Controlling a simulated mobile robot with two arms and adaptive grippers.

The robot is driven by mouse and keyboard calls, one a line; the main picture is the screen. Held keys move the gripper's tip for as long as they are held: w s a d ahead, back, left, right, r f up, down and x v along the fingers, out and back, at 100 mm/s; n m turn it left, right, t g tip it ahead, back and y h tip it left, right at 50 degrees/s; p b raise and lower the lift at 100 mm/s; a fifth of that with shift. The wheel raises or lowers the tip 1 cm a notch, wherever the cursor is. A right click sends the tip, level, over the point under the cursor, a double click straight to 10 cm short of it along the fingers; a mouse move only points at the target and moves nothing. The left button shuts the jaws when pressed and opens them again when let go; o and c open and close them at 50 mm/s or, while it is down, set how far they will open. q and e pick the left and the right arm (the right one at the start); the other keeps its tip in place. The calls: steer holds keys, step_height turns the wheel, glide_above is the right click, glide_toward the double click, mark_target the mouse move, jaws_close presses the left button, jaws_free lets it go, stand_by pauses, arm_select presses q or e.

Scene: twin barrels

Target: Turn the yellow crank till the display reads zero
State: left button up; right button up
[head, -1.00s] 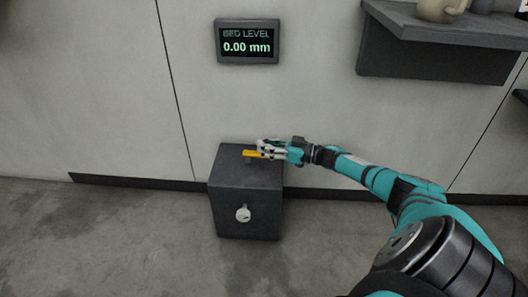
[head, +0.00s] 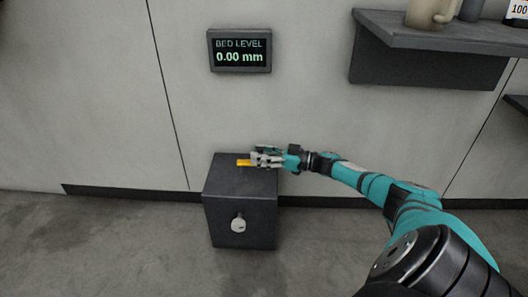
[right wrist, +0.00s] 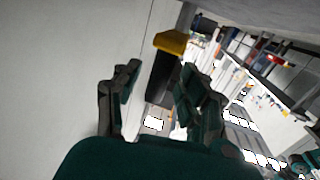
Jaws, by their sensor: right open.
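The display (head: 240,51) on the wall reads "BED LEVEL 0.00 mm". The yellow crank (head: 243,162) sits on top of a dark grey box (head: 240,190) that stands on the floor against the wall. Only part of the crank shows; my right gripper hides the rest. My right gripper (head: 256,160) is open at the crank, its fingers pointing left. In the right wrist view, a yellow end with a dark part below it (right wrist: 172,42) shows beyond the gap between the open fingers (right wrist: 158,88). My left gripper is out of view.
A white knob (head: 238,225) is on the front of the box. A dark shelf (head: 435,38) with a beige mug (head: 425,12) and other items juts from the wall at upper right. The floor left of the box is clear.

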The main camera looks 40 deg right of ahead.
steer(key=v, duration=1.2)
